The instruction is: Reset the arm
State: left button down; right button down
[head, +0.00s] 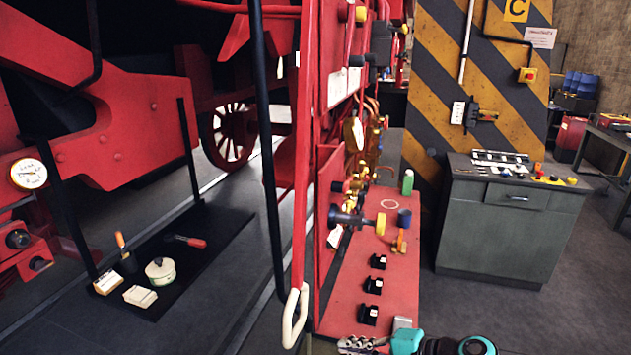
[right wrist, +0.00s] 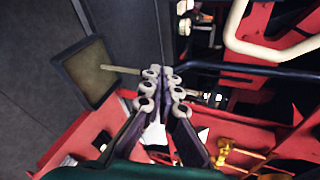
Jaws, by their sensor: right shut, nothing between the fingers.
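My right gripper (head: 358,345) is at the bottom edge of the head view, low by the front end of the red bench (head: 345,290). Its teal wrist shows just to the right. In the right wrist view the gripper (right wrist: 161,80) has its dark fingers with pale rollers together, and nothing is held between them. My left gripper is out of view. No separate object for this task can be singled out.
A white looped handle (head: 293,318) on a red pole is close left of the gripper. The bench holds black blocks (head: 372,286) and brass valve fittings (head: 352,215). A grey cabinet (head: 515,215) stands right, with open floor (head: 490,300) before it.

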jog(key=s+d+f+n+h, duration=0.5)
jog(key=s+d+n+h, duration=0.4)
jog(key=s+h, duration=0.2)
jog(key=shift+d+f+t+b, duration=0.3)
jog(key=shift+d+f, duration=0.1)
